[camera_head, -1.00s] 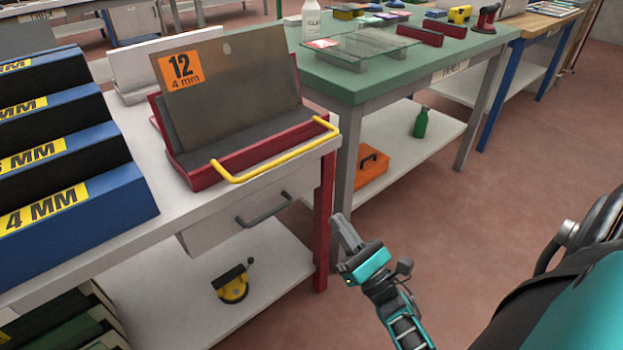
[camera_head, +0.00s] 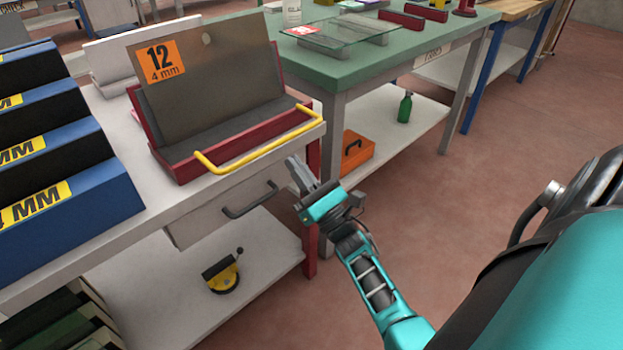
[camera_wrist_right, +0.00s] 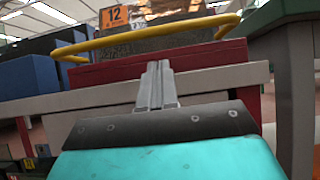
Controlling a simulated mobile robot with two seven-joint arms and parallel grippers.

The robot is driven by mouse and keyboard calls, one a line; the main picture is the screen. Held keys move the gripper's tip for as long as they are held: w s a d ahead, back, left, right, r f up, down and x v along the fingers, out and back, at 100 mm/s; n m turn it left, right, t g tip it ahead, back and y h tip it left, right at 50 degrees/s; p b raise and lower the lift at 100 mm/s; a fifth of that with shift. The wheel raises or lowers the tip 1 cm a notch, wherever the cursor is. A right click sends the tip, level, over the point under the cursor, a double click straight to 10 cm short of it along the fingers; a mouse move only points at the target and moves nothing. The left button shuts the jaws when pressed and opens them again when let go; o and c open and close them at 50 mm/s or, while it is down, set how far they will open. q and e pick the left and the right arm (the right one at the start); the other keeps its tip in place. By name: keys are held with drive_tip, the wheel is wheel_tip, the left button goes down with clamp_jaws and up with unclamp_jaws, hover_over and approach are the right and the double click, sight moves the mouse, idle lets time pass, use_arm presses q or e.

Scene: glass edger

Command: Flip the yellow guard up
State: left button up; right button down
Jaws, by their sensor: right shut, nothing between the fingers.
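The yellow guard (camera_head: 262,147) is a bent bar lying low along the front of a red holder (camera_head: 190,170) on the white bench. A dark glass pane with an orange "12 4 mm" label (camera_head: 163,61) leans in the holder behind the guard. In the right wrist view the guard (camera_wrist_right: 150,36) arcs across the top, beyond and above the fingertips. My right gripper (camera_head: 292,163) is shut and empty, just in front of and below the guard's right part, apart from it. It also shows in the right wrist view (camera_wrist_right: 157,68). My left gripper is not in view.
A drawer with a grey handle (camera_head: 250,199) is under the bench top. Blue stepped racks (camera_head: 75,210) stand at the left. A green table (camera_head: 345,75) with glass and tools is behind at the right. The red bench leg (camera_head: 312,200) is close to my right gripper.

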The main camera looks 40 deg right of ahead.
drive_tip(key=r, duration=0.2)
drive_tip(key=shift+w+r, duration=0.2)
drive_tip(key=shift+r, duration=0.2)
